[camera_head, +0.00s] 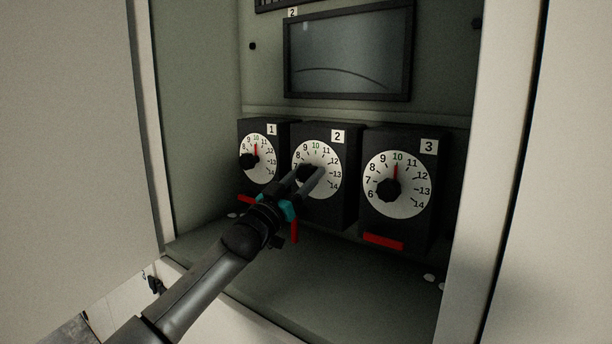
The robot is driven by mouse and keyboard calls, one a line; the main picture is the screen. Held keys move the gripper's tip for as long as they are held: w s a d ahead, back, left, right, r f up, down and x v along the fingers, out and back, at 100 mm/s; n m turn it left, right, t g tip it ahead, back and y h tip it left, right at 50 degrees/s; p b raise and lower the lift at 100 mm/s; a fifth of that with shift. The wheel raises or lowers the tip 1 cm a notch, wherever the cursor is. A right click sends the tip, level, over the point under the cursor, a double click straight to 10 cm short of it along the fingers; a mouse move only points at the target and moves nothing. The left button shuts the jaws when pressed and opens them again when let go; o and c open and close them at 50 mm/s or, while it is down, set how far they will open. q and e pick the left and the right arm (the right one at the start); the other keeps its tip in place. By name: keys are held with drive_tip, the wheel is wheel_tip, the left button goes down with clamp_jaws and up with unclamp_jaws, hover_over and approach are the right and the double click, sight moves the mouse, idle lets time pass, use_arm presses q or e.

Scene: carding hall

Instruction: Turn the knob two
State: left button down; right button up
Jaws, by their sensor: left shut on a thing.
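Knob two (304,172) is a dark knob on the white numbered dial (330,160) of the middle black box, labelled 2. My left gripper (312,174) reaches up from the lower left and is shut on this knob. Its fingers cover the lower part of the dial face. I cannot make out a red pointer on this dial, nor which number the knob is set to. My right gripper is not in view.
Box 1 (282,152) stands on the left and box 3 (428,201) on the right, each with a dark knob and a red pointer near 10. A dark screen (348,60) is above. Cabinet walls (192,120) close in both sides; the shelf (330,285) in front is mostly clear.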

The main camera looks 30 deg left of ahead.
use_arm(q)
drive_tip(key=m+h+p, duration=0.1)
drive_tip(key=m, duration=0.2)
drive_tip(key=m+g+h+p, duration=0.1)
drive_tip(key=m+h, duration=0.1)
drive_tip(key=m, duration=0.1)
drive_tip(key=shift+a+r, duration=0.1)
drive_tip(key=shift+a, duration=0.05)
drive_tip(key=m+g+h+p, duration=0.1)
drive_tip(key=m, duration=0.2)
drive_tip(key=m+h+p, duration=0.1)
drive_tip(key=m+h, duration=0.1)
drive_tip(key=m, duration=0.1)
drive_tip(key=shift+m+g, duration=0.3)
drive_tip(key=shift+g, duration=0.1)
drive_tip(key=m+g+p, duration=0.1)
drive_tip(key=m, duration=0.2)
drive_tip(key=m+g+h+p, duration=0.1)
drive_tip(key=m+p, duration=0.1)
drive_tip(key=m, duration=0.1)
drive_tip(key=shift+r, duration=0.1)
drive_tip(key=shift+m+g+p, duration=0.9)
drive_tip(key=shift+m+p, duration=0.3)
drive_tip(key=shift+m, duration=0.6)
drive_tip(key=shift+c, duration=1.6)
unclamp_jaws()
